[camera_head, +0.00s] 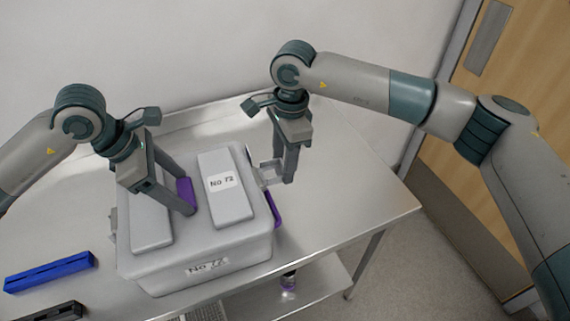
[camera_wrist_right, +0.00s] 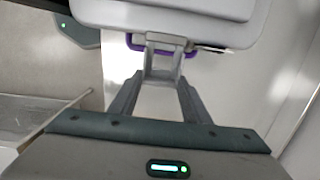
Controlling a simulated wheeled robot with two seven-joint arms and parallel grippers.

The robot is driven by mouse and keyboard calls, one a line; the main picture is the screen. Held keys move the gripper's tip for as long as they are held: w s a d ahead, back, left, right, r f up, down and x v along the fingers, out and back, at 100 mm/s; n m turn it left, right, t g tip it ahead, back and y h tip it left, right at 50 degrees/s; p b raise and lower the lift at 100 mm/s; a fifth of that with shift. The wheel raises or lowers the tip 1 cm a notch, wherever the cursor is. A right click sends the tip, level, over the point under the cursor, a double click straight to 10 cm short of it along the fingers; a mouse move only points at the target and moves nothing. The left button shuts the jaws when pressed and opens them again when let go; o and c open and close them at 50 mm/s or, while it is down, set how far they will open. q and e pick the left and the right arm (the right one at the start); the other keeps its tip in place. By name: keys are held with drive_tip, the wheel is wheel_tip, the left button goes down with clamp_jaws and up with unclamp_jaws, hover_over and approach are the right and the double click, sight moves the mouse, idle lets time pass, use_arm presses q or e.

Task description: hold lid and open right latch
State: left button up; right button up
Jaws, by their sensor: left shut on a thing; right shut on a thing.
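A light grey box (camera_head: 205,262) labelled "No 72" stands on the metal table. Its grey lid (camera_head: 232,185) has two raised panels with a purple handle (camera_head: 187,190) between them. My left gripper (camera_head: 190,197) is shut on the purple handle. The right latch (camera_head: 268,173) is a grey tab that sticks out from the box's right side. My right gripper (camera_head: 284,172) is shut on this latch. In the right wrist view the latch (camera_wrist_right: 163,65) lies between the fingertips, beside a purple strip on the box. The lid looks seated on the box, and its far side is partly hidden.
A blue bar-shaped object (camera_head: 50,271) and a dark one (camera_head: 52,312) lie left of the box. The metal table (camera_head: 350,205) is clear to the right. A wall is behind, and a wooden door is at right.

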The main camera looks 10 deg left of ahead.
sight(282, 170)
drive_tip(key=shift+s+a+r+h, duration=0.2)
drive_tip(key=shift+h, duration=0.1)
idle(0.4)
drive_tip(key=o, duration=1.5)
drive_tip(key=shift+o, duration=0.2)
drive_tip(key=shift+w+r, duration=0.1)
drive_tip(key=shift+r, duration=0.1)
drive_tip(key=shift+d+r, duration=0.1)
drive_tip(key=shift+r, duration=0.5)
wheel_tip(282, 170, up, 10)
drive_tip(key=shift+r, duration=0.25)
